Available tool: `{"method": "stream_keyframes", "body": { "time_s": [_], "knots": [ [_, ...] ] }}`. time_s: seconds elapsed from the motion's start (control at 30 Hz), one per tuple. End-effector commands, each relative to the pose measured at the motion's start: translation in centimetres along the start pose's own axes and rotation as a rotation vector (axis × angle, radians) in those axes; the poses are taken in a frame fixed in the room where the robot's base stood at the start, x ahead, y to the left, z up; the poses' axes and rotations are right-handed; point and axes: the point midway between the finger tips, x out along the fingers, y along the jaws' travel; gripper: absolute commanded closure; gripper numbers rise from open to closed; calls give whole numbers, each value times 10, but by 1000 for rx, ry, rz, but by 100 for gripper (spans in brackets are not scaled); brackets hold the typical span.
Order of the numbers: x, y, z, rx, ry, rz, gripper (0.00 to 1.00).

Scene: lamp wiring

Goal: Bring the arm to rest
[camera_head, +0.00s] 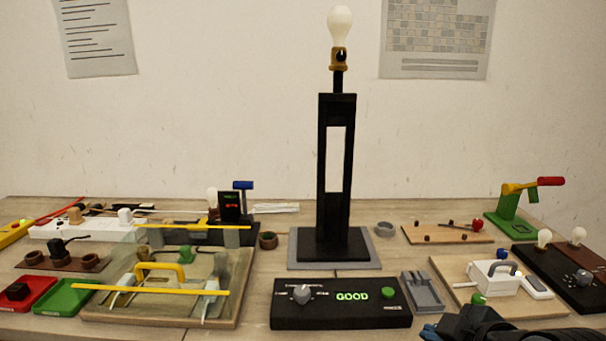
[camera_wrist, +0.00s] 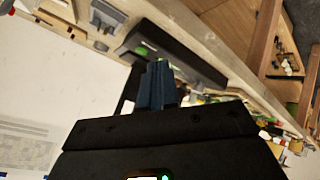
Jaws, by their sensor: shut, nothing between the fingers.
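My gripper (camera_wrist: 158,84) shows in the wrist view with its dark blue fingers together and nothing between them. In the head view, part of my dark arm end (camera_head: 470,324) shows at the bottom right, near the table's front edge. It is cut off by the frame, and its fingers are hard to make out there. The wrist view is tilted, with the table edge running diagonally behind the fingers. A black tester box (camera_head: 341,304) with a lit "GOOD" display stands left of my gripper, apart from it.
A tall black lamp (camera_head: 336,175) with a bulb stands mid-table. A wooden board with a white box (camera_head: 493,275) lies just behind my arm end. A grey holder (camera_head: 422,292) is beside it. A clear-covered fixture (camera_head: 165,290) and red and green trays (camera_head: 68,297) fill the left.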

Motion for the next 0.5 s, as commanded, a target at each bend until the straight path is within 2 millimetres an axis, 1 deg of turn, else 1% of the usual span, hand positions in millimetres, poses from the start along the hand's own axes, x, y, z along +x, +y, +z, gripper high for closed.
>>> {"method": "stream_keyframes", "body": {
  "time_s": [0.03, 0.27, 0.37, 0.5],
  "knots": [
    [1, -7, 4, 18, 4, 1, 100],
    [0, -39, 19, 129, 39, 34, 100],
    [-3, -60, 30, 198, 56, 53, 100],
    [-15, -95, 52, 317, 86, 97, 100]
  ]
}}
